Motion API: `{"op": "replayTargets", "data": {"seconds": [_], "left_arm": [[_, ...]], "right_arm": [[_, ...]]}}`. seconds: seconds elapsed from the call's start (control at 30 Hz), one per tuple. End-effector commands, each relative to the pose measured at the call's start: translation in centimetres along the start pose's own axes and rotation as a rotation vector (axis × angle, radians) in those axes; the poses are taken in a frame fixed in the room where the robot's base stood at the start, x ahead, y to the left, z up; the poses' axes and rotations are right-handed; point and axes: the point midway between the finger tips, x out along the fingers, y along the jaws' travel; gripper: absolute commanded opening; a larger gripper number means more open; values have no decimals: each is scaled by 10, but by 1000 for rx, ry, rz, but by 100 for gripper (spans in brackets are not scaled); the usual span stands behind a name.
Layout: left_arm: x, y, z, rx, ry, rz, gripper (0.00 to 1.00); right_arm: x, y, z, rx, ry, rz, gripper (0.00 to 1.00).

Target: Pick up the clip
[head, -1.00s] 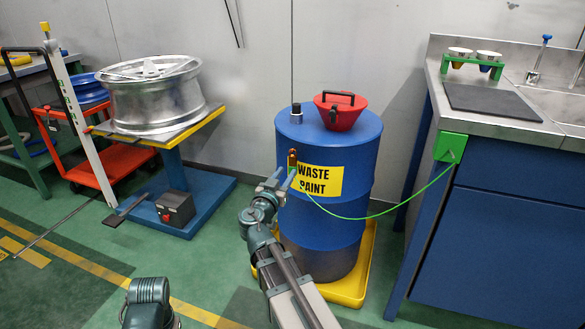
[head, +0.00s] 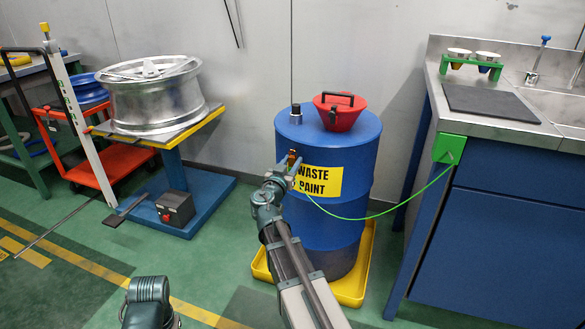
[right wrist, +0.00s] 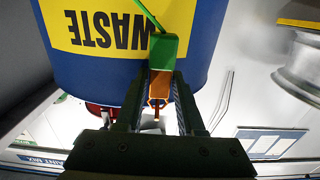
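The clip (head: 292,154) is a small orange-copper piece with a green end, at the front of the blue drum (head: 330,220), left of the yellow waste paint label. A green wire (head: 380,215) runs from it. In the right wrist view the clip (right wrist: 160,85) lies between the two fingers of my right gripper (right wrist: 158,100), with gaps on both sides. My right gripper (head: 286,167) is open around or just in front of it; contact cannot be told. Only part of my left arm shows at the bottom of the head view; its gripper is not in view.
The green wire leads to a green block (head: 449,149) on the blue sink cabinet (head: 500,240). A red funnel (head: 338,110) sits on the drum, which stands in a yellow tray (head: 350,290). A wheel rim (head: 155,95) lies on a stand at left.

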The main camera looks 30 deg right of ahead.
Motion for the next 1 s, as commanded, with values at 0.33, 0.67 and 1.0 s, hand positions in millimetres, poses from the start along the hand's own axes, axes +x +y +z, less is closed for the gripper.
{"op": "replayTargets", "data": {"seconds": [0.33,0.67,1.0], "left_arm": [[0,0,0,0,0,0,56],[-1,0,0,0,0,0,56],[-6,-1,0,1,0,0,56]], "right_arm": [[-1,0,0,0,0,0,0],[-1,0,-1,0,0,0,0],[-18,6,-6,0,0,0,0]]}}
